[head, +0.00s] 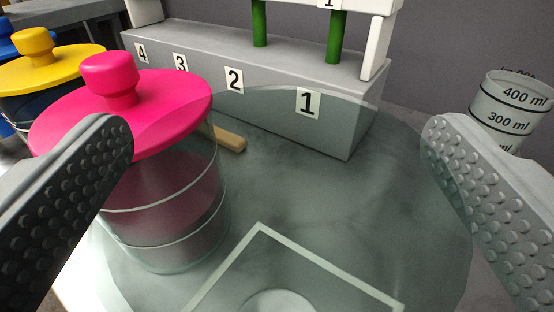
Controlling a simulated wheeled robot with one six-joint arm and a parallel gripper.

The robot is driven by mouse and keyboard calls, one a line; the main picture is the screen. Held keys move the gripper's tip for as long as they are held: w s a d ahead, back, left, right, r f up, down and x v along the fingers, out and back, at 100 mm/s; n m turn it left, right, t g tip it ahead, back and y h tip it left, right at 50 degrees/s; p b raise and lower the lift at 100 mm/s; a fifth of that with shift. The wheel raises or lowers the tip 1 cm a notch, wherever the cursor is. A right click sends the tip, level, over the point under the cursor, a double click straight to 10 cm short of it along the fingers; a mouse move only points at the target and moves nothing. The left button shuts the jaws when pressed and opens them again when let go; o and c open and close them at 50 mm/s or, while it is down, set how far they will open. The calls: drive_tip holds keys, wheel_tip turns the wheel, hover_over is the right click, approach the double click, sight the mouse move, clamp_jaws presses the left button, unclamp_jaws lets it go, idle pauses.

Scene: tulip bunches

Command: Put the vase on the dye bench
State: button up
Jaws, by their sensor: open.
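A large, clear, slightly green-tinted glass shape, apparently the vase (345,205), fills the middle of the view very close to me. Its curved upper edge crosses in front of the numbered block, and its lower part is cut off by the frame. My gripper (278,150) is open, with one studded finger at the left and one at the right of the glass. I cannot tell whether either finger touches it. The grey surface behind shows through the glass; I cannot tell whether it is the dye bench. A pale square outline with a light disc inside shows at the bottom.
A jar with a pink lid (150,115) stands close behind the left finger. A yellow-lidded jar (45,65) and a blue one are farther left. A grey block (270,95) numbered 1 to 4 stands behind. A measuring beaker (505,110) is at right. A wooden stick (230,140) lies near the block.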

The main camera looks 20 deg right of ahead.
drive_tip(key=shift+r, duration=0.1)
drive_tip(key=v, duration=1.2)
drive_tip(key=s+a+r+n+y, duration=0.1)
drive_tip(key=s+a+r, duration=0.7)
drive_tip(key=s, duration=0.1)
drive_tip(key=s+a+r+n+y, duration=0.1)
drive_tip(key=s+a, duration=0.3)
drive_tip(key=s, duration=0.5)
drive_tip(key=s+a+r+y, duration=0.2)
drive_tip(key=s+a+r, duration=0.2)
drive_tip(key=s, duration=0.6)
drive_tip(key=s+a+r+n+y, duration=0.1)
drive_tip(key=s+a+r, duration=0.2)
drive_tip(key=s, duration=0.6)
drive_tip(key=shift+s+a+n+t, duration=0.2)
drive_tip(key=shift+a+n+t, duration=0.15)
drive_tip(key=shift+a, duration=0.7)
